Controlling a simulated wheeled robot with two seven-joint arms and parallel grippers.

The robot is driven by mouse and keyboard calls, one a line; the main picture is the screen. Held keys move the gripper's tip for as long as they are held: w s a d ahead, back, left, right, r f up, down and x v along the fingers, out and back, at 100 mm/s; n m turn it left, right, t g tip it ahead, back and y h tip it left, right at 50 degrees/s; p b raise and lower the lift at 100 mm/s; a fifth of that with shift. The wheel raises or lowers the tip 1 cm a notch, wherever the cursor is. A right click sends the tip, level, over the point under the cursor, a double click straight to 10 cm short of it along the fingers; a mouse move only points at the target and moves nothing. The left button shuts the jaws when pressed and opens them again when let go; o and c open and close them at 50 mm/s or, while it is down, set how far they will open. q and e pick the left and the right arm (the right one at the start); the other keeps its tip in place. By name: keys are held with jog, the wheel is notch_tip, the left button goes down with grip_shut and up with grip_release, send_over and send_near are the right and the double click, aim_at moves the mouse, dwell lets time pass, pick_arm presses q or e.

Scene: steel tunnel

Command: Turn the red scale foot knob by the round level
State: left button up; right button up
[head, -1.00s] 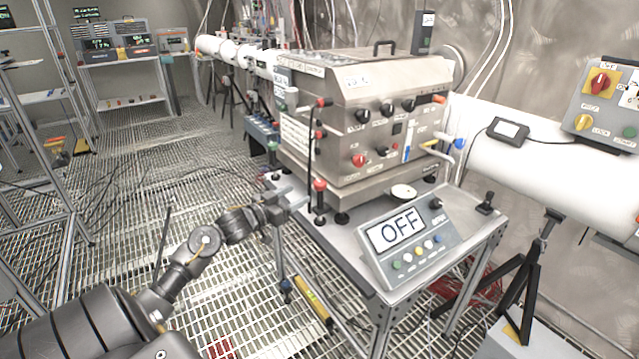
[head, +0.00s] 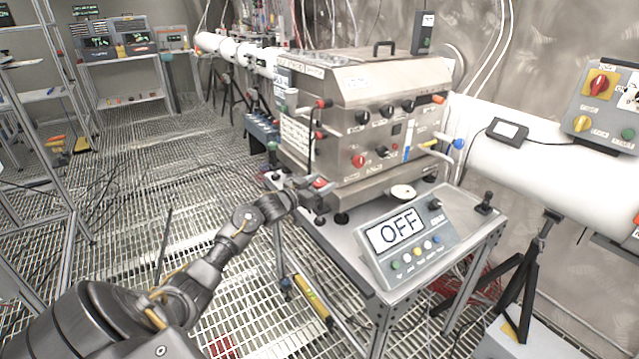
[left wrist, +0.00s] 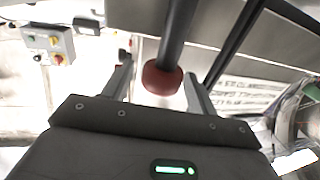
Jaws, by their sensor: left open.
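The red knob (head: 320,183) sits at the front left corner of the steel machine on the cart. In the left wrist view the red knob (left wrist: 162,80) is at the end of a dark stem, between the two fingers. My left gripper (head: 308,188) is at this knob in the head view and partly covers it. In the left wrist view its fingers (left wrist: 158,72) are open, with visible gaps on both sides of the knob. A small white round disc (head: 403,191), perhaps the round level, lies right of the knob, behind the display. My right gripper is not in view.
The steel machine (head: 365,120) stands on the cart (head: 345,238). A display box (head: 405,240) reading OFF is at the cart's front. A black knobbed post (head: 486,203) stands at its right edge. A white pipe (head: 520,160) runs behind. The grating floor left of the cart is mostly open.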

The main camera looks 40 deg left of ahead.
pick_arm(q)
jog(key=c, duration=1)
jog(key=shift+o, duration=0.2)
